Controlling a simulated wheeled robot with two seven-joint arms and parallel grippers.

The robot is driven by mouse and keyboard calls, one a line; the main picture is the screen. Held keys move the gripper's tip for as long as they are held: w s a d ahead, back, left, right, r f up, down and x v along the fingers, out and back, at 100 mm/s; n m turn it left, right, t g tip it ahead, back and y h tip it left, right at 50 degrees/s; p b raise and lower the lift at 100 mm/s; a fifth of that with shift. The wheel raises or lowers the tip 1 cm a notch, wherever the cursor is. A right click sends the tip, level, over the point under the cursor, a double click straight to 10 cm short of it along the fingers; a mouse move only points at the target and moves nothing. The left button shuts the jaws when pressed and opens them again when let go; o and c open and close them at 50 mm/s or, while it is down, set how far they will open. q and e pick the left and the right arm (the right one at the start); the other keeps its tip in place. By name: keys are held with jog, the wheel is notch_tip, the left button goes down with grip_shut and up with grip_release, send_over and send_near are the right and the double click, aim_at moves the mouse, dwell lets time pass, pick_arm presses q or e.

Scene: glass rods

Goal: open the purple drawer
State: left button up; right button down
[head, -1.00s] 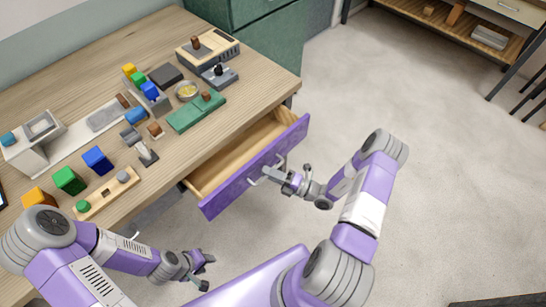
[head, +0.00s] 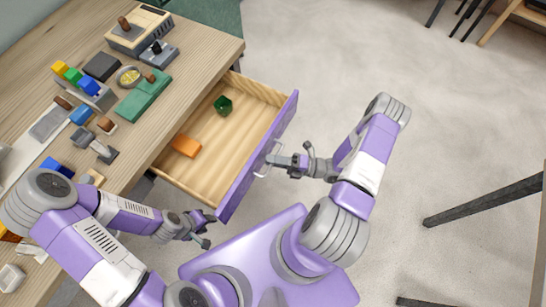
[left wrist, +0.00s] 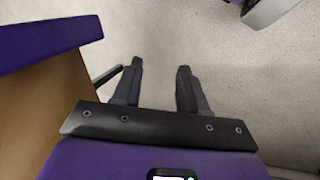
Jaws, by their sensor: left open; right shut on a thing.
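The purple drawer (head: 258,155) is pulled well out of the wooden desk in the head view. Its front is purple and its inside is bare wood. My right gripper (head: 272,160) is at the drawer front, shut on the pale drawer handle (head: 262,170). My left gripper (head: 203,231) is open and empty, low beside the drawer's near corner. In the left wrist view its two dark fingers (left wrist: 157,88) stand apart over the floor, with the purple drawer edge (left wrist: 50,42) at the left.
Inside the drawer lie a green object (head: 223,105) and an orange block (head: 186,146). The desk top (head: 200,45) holds a green board (head: 144,96), colored blocks and small devices. Open grey floor (head: 330,60) lies to the right; dark furniture legs (head: 485,200) stand at the far right.

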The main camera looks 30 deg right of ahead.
jog(key=c, duration=1.4)
grip_release()
jog(key=shift+c, duration=0.2)
jog(key=v, duration=0.7)
jog(key=shift+s+d, duration=0.25)
jog(key=shift+f, duration=0.1)
